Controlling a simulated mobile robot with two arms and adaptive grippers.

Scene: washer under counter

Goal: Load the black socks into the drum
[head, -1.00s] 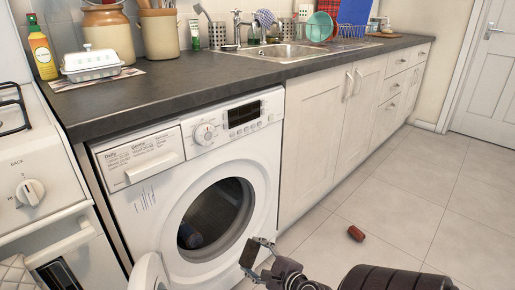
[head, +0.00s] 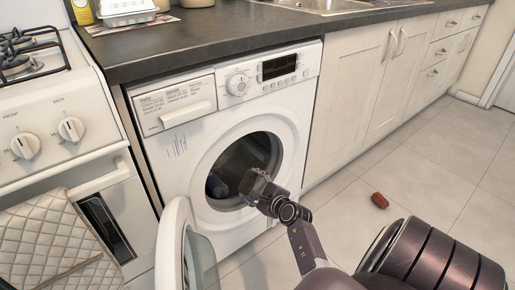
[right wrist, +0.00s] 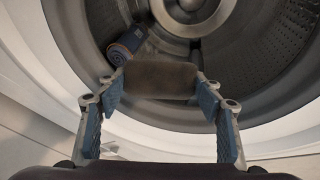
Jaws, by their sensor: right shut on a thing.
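The washer's drum (head: 245,155) is open at the front, with its round door (head: 185,250) swung out to the left. My right gripper (head: 258,186) is at the drum opening. In the right wrist view its fingers (right wrist: 160,82) are shut on a dark, brownish-black bundle (right wrist: 160,78), which I take to be the black socks. The bundle is held at the mouth of the drum, in front of the dark interior. A rolled blue-grey item with an orange edge (right wrist: 127,46) lies inside the drum; it also shows in the head view (head: 216,186). My left gripper is not in view.
A white cooker (head: 60,120) with a quilted cloth (head: 55,240) stands left of the washer. The dark worktop (head: 220,45) runs above. The floor on the right is mostly clear.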

